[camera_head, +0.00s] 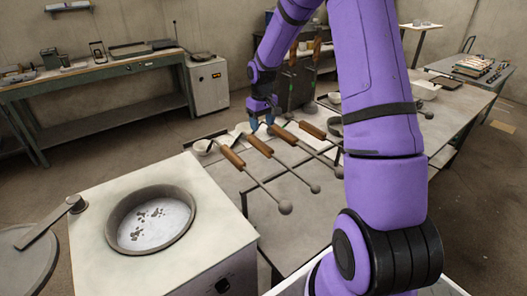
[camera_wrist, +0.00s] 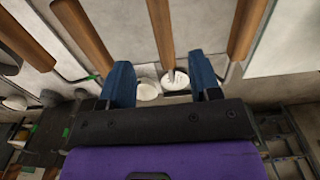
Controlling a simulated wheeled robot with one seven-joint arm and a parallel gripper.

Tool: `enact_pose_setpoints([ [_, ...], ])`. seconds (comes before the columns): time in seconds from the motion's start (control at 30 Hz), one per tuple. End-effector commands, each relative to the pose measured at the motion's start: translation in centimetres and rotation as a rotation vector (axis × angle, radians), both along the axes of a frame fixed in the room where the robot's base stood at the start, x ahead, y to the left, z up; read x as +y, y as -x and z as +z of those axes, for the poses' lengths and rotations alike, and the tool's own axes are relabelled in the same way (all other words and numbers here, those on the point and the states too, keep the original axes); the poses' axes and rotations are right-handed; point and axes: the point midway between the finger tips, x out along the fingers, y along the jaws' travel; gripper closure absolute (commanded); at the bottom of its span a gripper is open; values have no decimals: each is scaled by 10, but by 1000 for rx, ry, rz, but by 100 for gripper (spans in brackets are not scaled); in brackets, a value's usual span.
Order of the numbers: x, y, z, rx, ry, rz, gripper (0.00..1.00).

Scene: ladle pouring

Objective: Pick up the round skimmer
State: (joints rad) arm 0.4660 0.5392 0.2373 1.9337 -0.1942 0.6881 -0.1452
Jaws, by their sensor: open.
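Several long tools with wooden handles lie side by side on the grey table (camera_head: 290,222). The ends visible in the head view look like dark round knobs; I cannot tell which tool is the round skimmer. My gripper (camera_head: 263,122) is at the far ends of the handles, its blue fingers pointing down. In the wrist view my gripper (camera_wrist: 163,80) is open and empty, with its fingers wide apart. One wooden handle (camera_wrist: 161,32) lies between the fingers' lines, apart from both. Other handles lie to its left (camera_wrist: 85,32) and right (camera_wrist: 244,28). The tools' far ends are out of the wrist view.
A white furnace block with a round pot (camera_head: 150,220) of pale material stands at the front left. A small pale bowl (camera_wrist: 148,90) and a white disc (camera_wrist: 174,80) show beyond the handle. A green workbench (camera_head: 100,70) stands against the back wall.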

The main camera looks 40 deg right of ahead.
Motion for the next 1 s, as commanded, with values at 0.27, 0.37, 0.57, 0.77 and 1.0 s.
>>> enact_pose_setpoints([
  [0.27,-1,0,-35,6,-4,1,43],
  [0.37,-1,-1,-48,5,-4,0,43],
  [0.57,-1,-1,-60,2,-3,1,43],
  [0.77,2,-1,-75,4,-4,0,43],
  [1.0,4,-1,-107,4,-3,0,43],
])
